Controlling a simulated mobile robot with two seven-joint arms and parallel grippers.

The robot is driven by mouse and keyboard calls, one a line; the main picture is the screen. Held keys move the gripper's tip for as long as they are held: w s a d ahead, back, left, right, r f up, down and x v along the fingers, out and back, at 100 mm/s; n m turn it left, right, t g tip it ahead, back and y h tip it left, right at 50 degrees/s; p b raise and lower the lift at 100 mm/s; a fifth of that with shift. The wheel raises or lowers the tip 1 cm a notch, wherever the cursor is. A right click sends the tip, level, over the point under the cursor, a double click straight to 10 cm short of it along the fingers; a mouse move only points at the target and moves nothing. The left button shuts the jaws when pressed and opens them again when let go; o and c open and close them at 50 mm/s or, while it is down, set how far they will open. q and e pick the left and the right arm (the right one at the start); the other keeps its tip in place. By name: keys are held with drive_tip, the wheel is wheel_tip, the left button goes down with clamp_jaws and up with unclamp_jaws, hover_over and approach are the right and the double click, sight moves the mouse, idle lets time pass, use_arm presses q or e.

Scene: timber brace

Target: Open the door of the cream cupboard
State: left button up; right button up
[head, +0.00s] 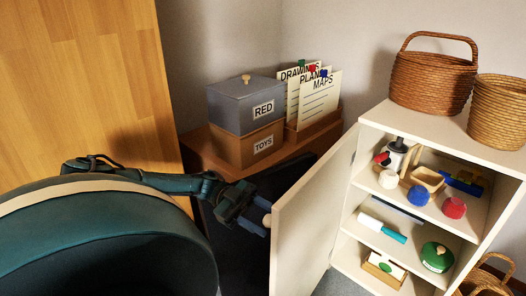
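The cream cupboard (375,121) stands at the right, its shelves in plain view. Its door (315,220) stands wide open, swung out to the left of the shelves, with its inner face towards me. My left gripper (257,213) is at the free edge of the door, on the outer side. A small pale rounded piece (267,220) shows between the gripper and the door edge; I cannot tell whether it is a knob or whether the fingers hold it. The finger gap is too small and dark to read. My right gripper is not in view.
Woven baskets (432,80) stand on the cupboard top. Toys, including a blue ball (418,195) and a green round box (437,257), sit on its shelves. Behind my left arm, a low wooden unit (205,150) bears a grey box (245,100) and a brown box (247,147).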

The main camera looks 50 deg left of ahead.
use_arm(q)
drive_tip(key=shift+o, duration=0.5)
drive_tip(key=shift+a, duration=0.1)
drive_tip(key=v, duration=0.7)
drive_tip(key=shift+a+b, duration=0.2)
drive_tip(key=shift+b, duration=0.15)
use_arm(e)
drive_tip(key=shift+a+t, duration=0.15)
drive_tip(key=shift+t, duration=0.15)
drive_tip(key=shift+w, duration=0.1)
